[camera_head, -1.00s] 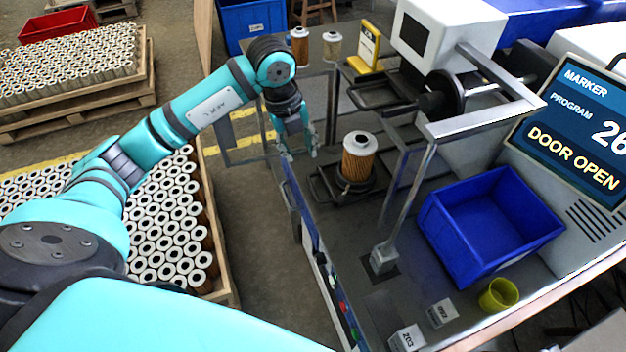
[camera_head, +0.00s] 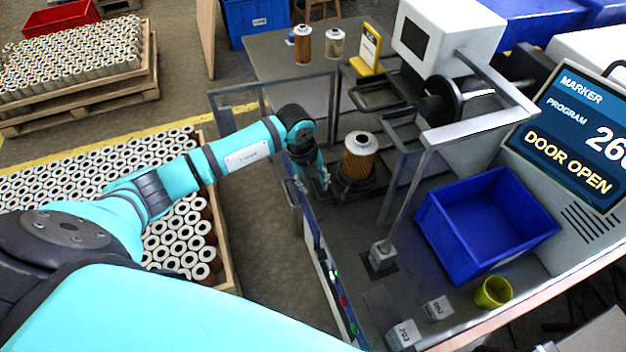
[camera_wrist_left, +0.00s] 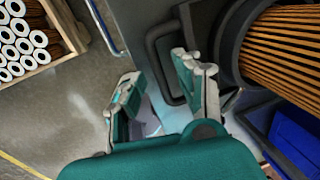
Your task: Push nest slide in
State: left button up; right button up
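The nest slide (camera_head: 340,192) is a dark carriage with a round black cup and a loop handle on the bench's near side. A brown pleated filter cartridge (camera_head: 359,158) with a white top stands upright in the cup. My left gripper (camera_head: 322,181) is just left of the cup, beside the handle. In the left wrist view my left gripper (camera_wrist_left: 158,88) has its fingers apart with nothing held. The black loop handle (camera_wrist_left: 156,55) is beyond and beside the right finger; I cannot tell whether they touch. My right gripper is not in view.
A metal door frame (camera_head: 480,122) stands right of the nest, before the marker machine (camera_head: 425,35), whose screen reads DOOR OPEN. A blue bin (camera_head: 445,245) sits front right. Two cartridges stand on the rear table (camera_head: 270,55). A crate of cartridges (camera_head: 233,275) stands left.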

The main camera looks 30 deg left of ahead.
pick_arm(q)
grip_shut()
dwell(0.3)
